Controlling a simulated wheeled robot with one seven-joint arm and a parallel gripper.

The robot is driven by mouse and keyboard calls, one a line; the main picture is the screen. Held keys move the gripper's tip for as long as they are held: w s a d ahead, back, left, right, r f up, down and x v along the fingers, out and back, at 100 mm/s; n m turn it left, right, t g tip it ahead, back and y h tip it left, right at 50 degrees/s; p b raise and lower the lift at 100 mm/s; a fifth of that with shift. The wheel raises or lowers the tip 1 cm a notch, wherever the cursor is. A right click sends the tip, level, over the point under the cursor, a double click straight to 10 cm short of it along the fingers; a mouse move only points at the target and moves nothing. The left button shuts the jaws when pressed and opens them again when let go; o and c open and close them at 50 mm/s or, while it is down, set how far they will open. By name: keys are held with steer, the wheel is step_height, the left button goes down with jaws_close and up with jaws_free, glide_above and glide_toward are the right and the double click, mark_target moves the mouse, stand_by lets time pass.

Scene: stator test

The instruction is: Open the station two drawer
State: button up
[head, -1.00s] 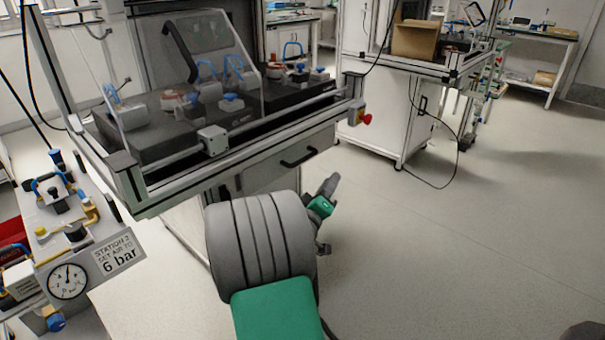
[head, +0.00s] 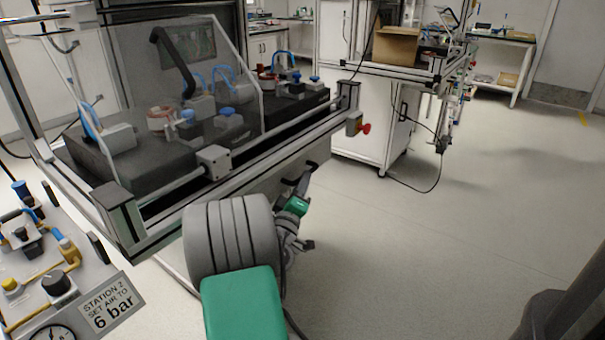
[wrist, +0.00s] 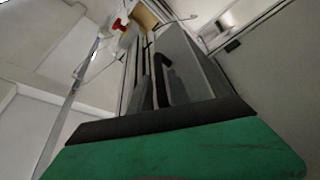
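In the wrist view a black handle-like bar (wrist: 161,80) stands against a grey panel (wrist: 190,75), beyond the green and black part of my arm. No gap at the drawer front can be made out. My fingertips are too small and dark to read as open or shut.
The bench's metal frame (head: 270,150) runs just above my gripper, with a red emergency button (head: 364,128) at its right corner. A pneumatic panel with a "Station 2, set air to 6 bar" sign (head: 110,303) stands at left.

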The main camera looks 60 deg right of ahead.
steer(key=shift+x, duration=1.45)
steer(key=shift+c, duration=0.4)
jaws_close()
